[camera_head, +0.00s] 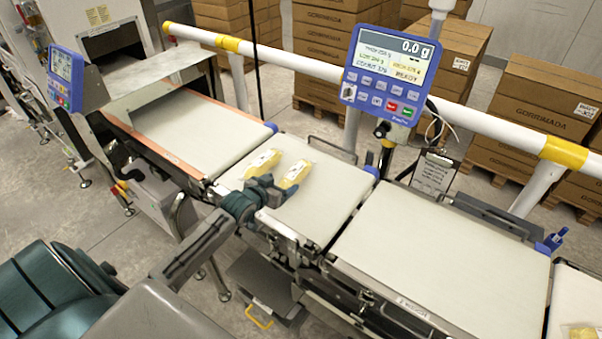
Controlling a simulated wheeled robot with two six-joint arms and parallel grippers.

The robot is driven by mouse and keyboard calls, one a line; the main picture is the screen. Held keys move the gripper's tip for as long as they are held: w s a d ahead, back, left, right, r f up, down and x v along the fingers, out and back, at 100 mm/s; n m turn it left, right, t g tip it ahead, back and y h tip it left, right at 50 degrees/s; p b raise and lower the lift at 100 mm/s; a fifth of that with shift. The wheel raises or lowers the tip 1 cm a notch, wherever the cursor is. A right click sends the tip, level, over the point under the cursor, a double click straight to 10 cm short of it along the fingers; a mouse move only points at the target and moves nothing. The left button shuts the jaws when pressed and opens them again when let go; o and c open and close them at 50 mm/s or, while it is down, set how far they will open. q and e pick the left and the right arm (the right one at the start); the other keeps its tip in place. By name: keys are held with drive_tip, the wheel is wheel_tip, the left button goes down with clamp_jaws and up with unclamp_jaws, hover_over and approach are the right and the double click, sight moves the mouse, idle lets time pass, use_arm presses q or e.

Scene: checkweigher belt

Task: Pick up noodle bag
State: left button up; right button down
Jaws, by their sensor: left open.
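Two yellow noodle bags lie side by side on the middle belt section. The left noodle bag (262,163) lies slightly farther back, and the right noodle bag (295,174) lies just beside it. My left gripper (272,187) is open at the near edge of the belt, close to the near ends of both bags. Its fingers partly cover the near ends, and I cannot tell whether they touch. Another yellow bag (581,333) shows partly at the bottom right corner. My right gripper is not in view.
A blue display panel (390,75) reading 0.0 g stands behind the belts on a post. A white rail with yellow bands (228,43) runs behind. The wide right belt (440,260) is bare. A metal-housed machine (165,75) stands at left. Stacked cartons (540,105) stand behind.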

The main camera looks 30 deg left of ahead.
sight(290, 175)
use_arm(q)
drive_tip(key=shift+w+f, duration=0.15)
drive_tip(key=shift+w, duration=0.5)
drive_tip(key=shift+x, duration=0.9)
drive_tip(key=p+x, duration=0.2)
drive_tip(key=x, duration=0.2)
drive_tip(key=shift+w+a, duration=0.1)
drive_tip(key=shift+w, duration=0.15)
drive_tip(key=shift+w+f, duration=0.25)
drive_tip(key=shift+w, duration=0.25)
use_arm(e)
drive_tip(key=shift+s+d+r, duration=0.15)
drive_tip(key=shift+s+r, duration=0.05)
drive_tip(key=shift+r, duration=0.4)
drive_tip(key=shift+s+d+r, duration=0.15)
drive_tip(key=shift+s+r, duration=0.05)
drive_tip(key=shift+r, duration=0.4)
use_arm(q)
drive_tip(key=shift+c, duration=0.4)
drive_tip(key=c, duration=1.1)
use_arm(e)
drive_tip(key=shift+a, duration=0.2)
use_arm(q)
drive_tip(key=shift+r, duration=0.1)
drive_tip(key=shift+c, duration=0.2)
